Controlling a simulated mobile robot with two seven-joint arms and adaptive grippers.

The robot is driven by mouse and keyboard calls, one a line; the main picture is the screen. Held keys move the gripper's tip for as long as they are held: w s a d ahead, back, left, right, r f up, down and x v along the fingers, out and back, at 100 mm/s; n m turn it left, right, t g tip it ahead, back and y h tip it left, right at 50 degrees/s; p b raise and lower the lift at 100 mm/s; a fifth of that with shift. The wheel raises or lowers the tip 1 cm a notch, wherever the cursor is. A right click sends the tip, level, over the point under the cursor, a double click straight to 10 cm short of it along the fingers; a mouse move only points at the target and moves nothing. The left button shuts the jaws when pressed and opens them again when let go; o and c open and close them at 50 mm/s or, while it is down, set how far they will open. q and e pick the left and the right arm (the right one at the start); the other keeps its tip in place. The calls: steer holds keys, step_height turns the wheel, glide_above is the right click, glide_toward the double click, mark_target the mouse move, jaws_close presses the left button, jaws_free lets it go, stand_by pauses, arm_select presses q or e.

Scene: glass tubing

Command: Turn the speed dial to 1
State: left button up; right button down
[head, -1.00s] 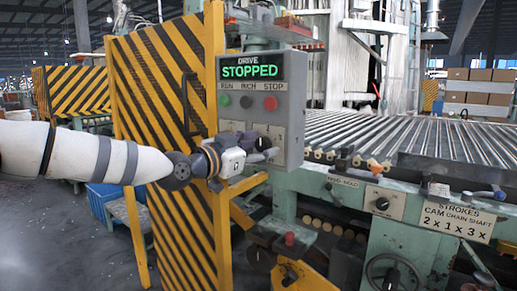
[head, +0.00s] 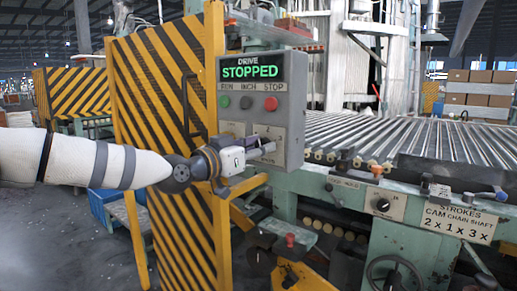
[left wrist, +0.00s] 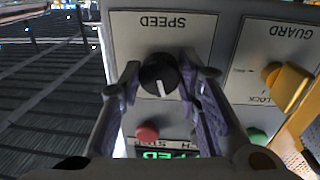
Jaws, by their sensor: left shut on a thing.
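In the left wrist view the panel shows upside down and the pointer line aims toward the bottom of the picture. My left gripper (head: 266,147) is at the panel's lower part and hides the dial in the head view. In the left wrist view its two fingers (left wrist: 160,82) are closed on either side of the dial. The dial's number marks cannot be read. My right gripper is not in view.
The panel has a green STOPPED display (head: 250,68), a red stop button (left wrist: 147,132) and a green run button (left wrist: 258,137). A yellow guard-lock knob (left wrist: 288,80) is beside the dial. A yellow-black striped gate (head: 160,90) stands left of the panel.

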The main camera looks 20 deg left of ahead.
arm_select(q)
steer(key=shift+f+n+t+b, duration=0.15)
steer(key=shift+n+b, duration=0.15)
steer(key=shift+n, duration=1.9)
steer(key=shift+f+n+t+b, duration=0.15)
steer(key=shift+n+b, duration=0.15)
steer(key=shift+n, duration=1.9)
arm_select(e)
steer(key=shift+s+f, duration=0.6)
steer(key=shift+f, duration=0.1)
arm_select(q)
steer(key=shift+r, duration=0.1)
steer(key=o, duration=1.1)
steer(key=shift+o, duration=0.2)
steer(key=shift+r, duration=0.1)
steer(key=v, duration=1.2)
steer(key=shift+d, duration=0.15)
